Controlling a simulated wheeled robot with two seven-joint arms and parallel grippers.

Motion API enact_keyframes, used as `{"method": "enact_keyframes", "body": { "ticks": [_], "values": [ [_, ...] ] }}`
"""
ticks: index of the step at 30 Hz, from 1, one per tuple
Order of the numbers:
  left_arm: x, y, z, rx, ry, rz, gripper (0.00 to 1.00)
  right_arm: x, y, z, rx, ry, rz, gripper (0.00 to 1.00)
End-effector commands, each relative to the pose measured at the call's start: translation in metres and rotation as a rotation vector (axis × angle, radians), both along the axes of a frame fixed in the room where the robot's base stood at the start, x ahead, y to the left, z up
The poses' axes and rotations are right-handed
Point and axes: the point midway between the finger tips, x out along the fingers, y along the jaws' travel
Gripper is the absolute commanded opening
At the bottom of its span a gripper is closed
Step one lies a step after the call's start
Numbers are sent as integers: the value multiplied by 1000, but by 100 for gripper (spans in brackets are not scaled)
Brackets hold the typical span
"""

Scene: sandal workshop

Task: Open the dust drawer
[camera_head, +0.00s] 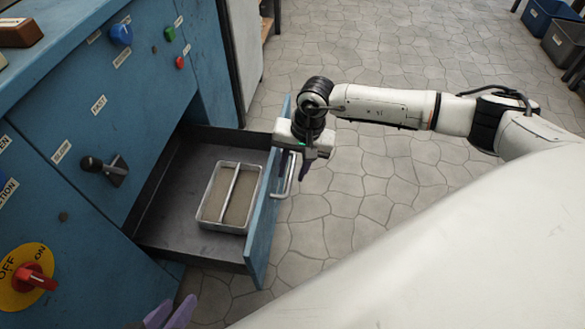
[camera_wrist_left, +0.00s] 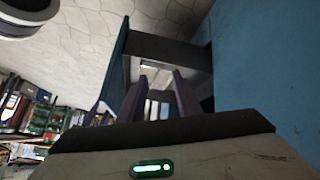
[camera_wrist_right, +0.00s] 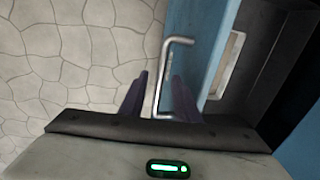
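The dust drawer (camera_head: 190,238) is pulled out of the blue machine, and a tray with two compartments (camera_head: 247,212) lies in it. Its blue front (camera_head: 264,225) carries a metal bar handle (camera_head: 288,178). My right gripper (camera_head: 304,168) is at the handle. In the right wrist view, the handle (camera_wrist_right: 164,75) runs between the parted fingers of my right gripper (camera_wrist_right: 160,100), with a gap visible beside it. My left gripper (camera_head: 172,314) is at the bottom edge of the head view. In the left wrist view, the left gripper's fingers (camera_wrist_left: 163,98) are apart and empty, with the drawer beyond.
The blue machine panel (camera_head: 120,130) has a black lever (camera_head: 104,168), a red and yellow rotary switch (camera_head: 35,279) and several buttons. Stone floor (camera_head: 370,200) to the right of the drawer is free. Bins (camera_head: 547,18) stand at the far right.

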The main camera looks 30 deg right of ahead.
Motion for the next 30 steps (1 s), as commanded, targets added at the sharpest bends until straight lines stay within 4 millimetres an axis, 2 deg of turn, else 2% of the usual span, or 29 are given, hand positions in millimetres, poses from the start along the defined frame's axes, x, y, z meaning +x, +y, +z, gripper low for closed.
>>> {"method": "enact_keyframes", "body": {
  "ticks": [5, 8, 21, 25, 30],
  "values": [
    [1, 0, 2, -1, -3, 0, 31, 0, 1, 2, 1, 0, 0, 30],
    [3, 0, 6, 3, -8, 1, 31, 0, -1, 10, 2, -1, 0, 30],
    [0, 14, 9, 16, -31, 64, 31, -10, -13, 88, 0, -1, 0, 30],
    [-1, 16, 10, 15, -39, 75, 31, -11, -14, 99, 0, -2, 1, 30],
    [-1, 17, 10, 13, -44, 78, 31, -12, -15, 102, 0, 0, 0, 30]
  ]
}}
